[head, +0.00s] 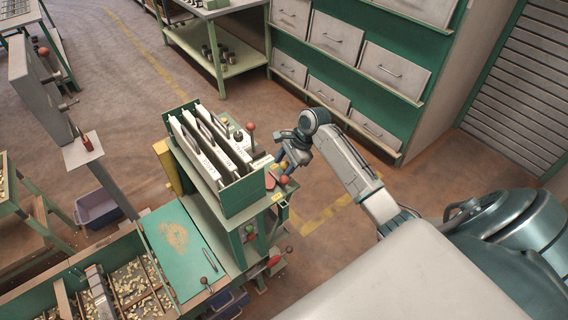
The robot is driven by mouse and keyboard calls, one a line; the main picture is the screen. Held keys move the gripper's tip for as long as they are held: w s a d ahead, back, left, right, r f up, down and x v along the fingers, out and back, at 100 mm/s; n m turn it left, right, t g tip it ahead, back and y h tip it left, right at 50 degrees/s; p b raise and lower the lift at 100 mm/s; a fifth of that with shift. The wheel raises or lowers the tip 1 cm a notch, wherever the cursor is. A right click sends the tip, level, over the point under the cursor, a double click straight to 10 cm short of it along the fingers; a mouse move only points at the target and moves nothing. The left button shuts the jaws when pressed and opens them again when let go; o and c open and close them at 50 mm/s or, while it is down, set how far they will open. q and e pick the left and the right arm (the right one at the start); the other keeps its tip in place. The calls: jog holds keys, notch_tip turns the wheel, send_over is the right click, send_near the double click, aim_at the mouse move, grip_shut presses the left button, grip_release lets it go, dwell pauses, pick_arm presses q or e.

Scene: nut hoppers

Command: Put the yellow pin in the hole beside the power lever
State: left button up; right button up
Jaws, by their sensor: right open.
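My right gripper (283,163) is open, with its dark fingers beside the right end of the green machine (225,197). A red-handled lever (273,261) sticks out low on the machine, and a red-ball lever (251,127) stands on top behind the rack. I cannot tell which is the power lever. The hole cannot be made out. My left gripper is out of view.
White upright panels (212,147) fill the rack on the machine. A teal lid (178,247) and a bin of nuts (125,285) lie at the lower left. A drawer cabinet (360,75) stands behind. Open floor lies right of the machine.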

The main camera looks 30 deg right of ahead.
jog(key=shift+s+f, duration=0.2)
jog(key=b+v, duration=0.2)
jog(key=v, duration=0.9)
jog(key=shift+w, duration=0.15)
jog(key=shift+r, duration=0.15)
jog(key=p+v, duration=0.9)
jog(key=p, duration=0.1)
dwell(0.9)
